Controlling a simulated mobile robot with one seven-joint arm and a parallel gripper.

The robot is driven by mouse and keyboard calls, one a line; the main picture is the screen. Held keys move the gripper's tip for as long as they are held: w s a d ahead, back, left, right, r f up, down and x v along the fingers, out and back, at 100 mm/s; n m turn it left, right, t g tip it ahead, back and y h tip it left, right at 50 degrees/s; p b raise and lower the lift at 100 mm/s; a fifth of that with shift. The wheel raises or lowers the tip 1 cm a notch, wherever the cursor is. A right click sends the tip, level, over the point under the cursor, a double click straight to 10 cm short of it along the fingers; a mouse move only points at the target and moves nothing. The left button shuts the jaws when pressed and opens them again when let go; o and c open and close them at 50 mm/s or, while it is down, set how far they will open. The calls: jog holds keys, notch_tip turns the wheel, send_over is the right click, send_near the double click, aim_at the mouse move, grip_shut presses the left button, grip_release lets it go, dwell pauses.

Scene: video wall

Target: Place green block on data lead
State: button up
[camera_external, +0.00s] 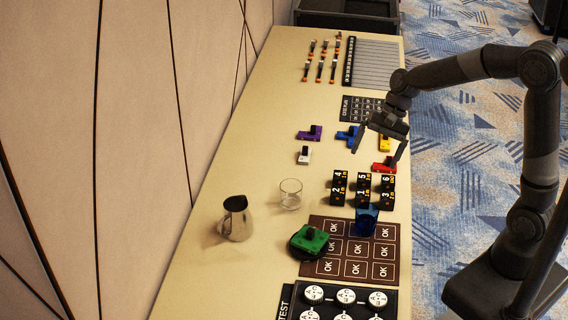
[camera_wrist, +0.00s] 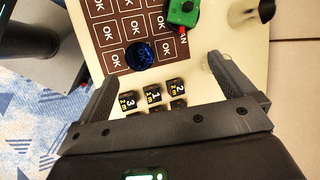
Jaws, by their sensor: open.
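The green block (camera_external: 312,238), with a black knob on top, sits at the left edge of the brown OK mat (camera_external: 326,268). A dark rounded edge shows beneath it. It also shows at the top of the wrist view (camera_wrist: 183,14). I cannot make out a data lead for certain, nor whether that dark edge is one. My gripper (camera_external: 381,152) is open and empty, above the far part of the table near the red block (camera_external: 384,165). In the wrist view my gripper (camera_wrist: 162,70) has its fingers wide apart, with the green block beyond them.
A blue cup (camera_external: 366,221) stands on the mat, with black number blocks (camera_external: 363,190) behind it. A glass (camera_external: 290,194) and a metal jug (camera_external: 236,218) stand to the left. Purple (camera_external: 309,132), white (camera_external: 304,155) and yellow (camera_external: 385,143) blocks lie farther back.

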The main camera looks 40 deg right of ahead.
jog(key=s+d+r+n+t+h, duration=0.2)
jog(key=s+d+r+n+t, duration=0.1)
jog(key=s+d, duration=0.6)
jog(key=s+d+r+n+t+h, duration=0.3)
jog(key=s+d+r+n, duration=0.1)
jog(key=s+d, duration=0.6)
jog(key=shift+d+r+n+h, duration=0.15)
jog(key=shift+r+n+h, duration=0.2)
jog(key=shift+r, duration=0.5)
